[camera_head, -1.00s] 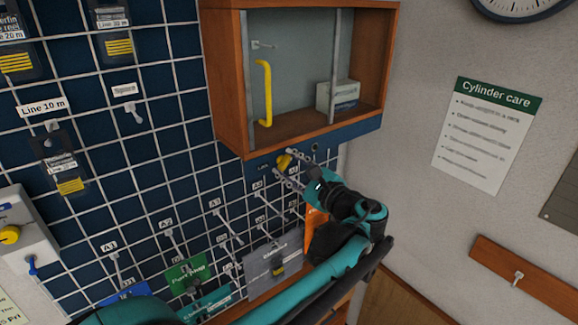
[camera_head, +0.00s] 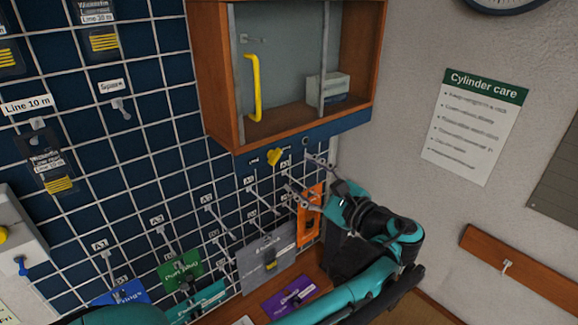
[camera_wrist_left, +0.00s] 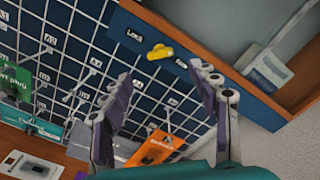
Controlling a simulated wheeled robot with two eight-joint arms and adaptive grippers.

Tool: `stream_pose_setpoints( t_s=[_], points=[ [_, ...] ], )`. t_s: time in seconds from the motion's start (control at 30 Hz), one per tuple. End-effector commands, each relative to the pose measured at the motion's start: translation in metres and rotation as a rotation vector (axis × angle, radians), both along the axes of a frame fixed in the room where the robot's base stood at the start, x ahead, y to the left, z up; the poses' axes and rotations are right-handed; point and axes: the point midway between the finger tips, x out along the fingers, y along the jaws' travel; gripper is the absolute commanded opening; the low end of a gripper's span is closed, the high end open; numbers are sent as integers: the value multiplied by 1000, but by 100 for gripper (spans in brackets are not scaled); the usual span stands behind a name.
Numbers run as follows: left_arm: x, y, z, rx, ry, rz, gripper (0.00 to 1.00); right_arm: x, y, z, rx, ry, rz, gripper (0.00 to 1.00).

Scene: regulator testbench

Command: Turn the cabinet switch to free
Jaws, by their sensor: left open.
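The cabinet switch is a yellow knob (camera_head: 274,156) on the dark blue strip under the wooden cabinet (camera_head: 210,85). It also shows in the left wrist view (camera_wrist_left: 160,51), tilted, with a white label reading "Lock" (camera_wrist_left: 134,36) on its left. I cannot read a "free" label. My left gripper (camera_head: 298,172) is open and empty, to the right of and below the knob, apart from it. In the left wrist view its two fingers (camera_wrist_left: 160,78) stand wide apart, with the knob beyond and between them. My right gripper is not in view.
A wire grid (camera_head: 150,140) with hooks and labels covers the wall. An orange packet (camera_head: 309,212) and grey packet (camera_head: 267,262) hang below the strip near my left arm.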

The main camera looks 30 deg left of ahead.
Motion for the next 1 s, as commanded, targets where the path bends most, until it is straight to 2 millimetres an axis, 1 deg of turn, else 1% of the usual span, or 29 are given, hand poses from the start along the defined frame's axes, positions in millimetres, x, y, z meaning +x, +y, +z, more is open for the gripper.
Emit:
stream_pose_setpoints(
  t_s=[0.03, 0.1, 0.23, 0.7, 0.77, 0.83, 0.87, 0.97, 1.0],
  points=[
    [-2, -9, 0, 0, 0, -4, 60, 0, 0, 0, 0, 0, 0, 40],
    [-6, -17, 0, 0, 0, -4, 60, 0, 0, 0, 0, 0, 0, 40],
    [-10, -26, 0, 0, 0, -1, 60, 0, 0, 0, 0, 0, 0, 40],
    [-11, -27, 0, 0, 0, 0, 60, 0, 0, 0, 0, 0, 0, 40],
    [-12, -26, -3, -7, 1, -1, 60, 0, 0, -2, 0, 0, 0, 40],
    [-14, -21, -17, -38, -1, -3, 60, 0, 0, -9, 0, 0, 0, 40],
    [-16, -17, -27, -62, -2, -5, 60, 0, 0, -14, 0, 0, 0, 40],
    [-27, 0, -80, -200, -14, -14, 60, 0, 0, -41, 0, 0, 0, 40],
    [-34, 8, -109, -278, -26, -15, 60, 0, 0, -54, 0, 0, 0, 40]
  ],
)
